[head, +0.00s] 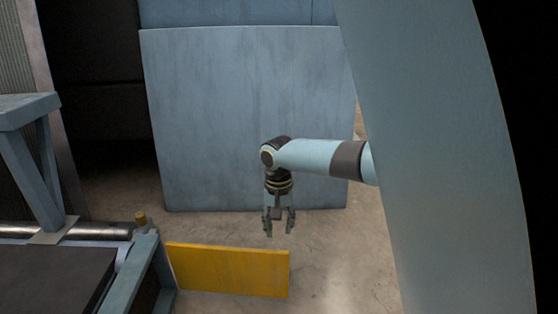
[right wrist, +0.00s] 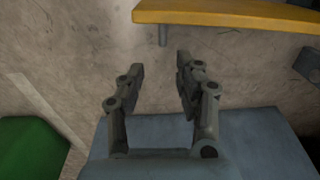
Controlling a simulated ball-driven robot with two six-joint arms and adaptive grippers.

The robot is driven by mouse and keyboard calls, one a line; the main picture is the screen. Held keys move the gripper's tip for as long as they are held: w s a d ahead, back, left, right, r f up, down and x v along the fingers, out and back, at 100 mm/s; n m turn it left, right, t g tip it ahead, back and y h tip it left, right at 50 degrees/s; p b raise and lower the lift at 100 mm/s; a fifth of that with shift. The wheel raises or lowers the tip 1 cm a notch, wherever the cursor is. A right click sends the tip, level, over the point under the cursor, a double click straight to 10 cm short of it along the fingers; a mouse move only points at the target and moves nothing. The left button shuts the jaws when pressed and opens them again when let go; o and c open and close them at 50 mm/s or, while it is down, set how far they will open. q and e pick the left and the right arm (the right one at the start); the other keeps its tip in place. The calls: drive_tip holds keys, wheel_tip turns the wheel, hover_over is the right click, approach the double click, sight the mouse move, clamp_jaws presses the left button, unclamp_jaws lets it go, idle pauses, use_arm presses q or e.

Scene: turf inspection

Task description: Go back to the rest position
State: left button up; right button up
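My right gripper (head: 279,224) hangs pointing down in the middle of the head view, in front of a large blue-grey panel. Its two fingers are apart with nothing between them. In the right wrist view the same gripper (right wrist: 160,72) shows its fingers spread and empty over bare concrete floor. My left gripper is not in either view.
A yellow board (head: 228,270) stands low, just left of and below the right gripper; it also shows in the right wrist view (right wrist: 225,14). The blue-grey panel (head: 220,110) stands behind. A blue frame with a dark belt (head: 50,280) is at lower left. A green object (right wrist: 30,150) lies at left in the wrist view.

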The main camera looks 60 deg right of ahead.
drive_tip(key=shift+r, duration=0.3)
idle(0.4)
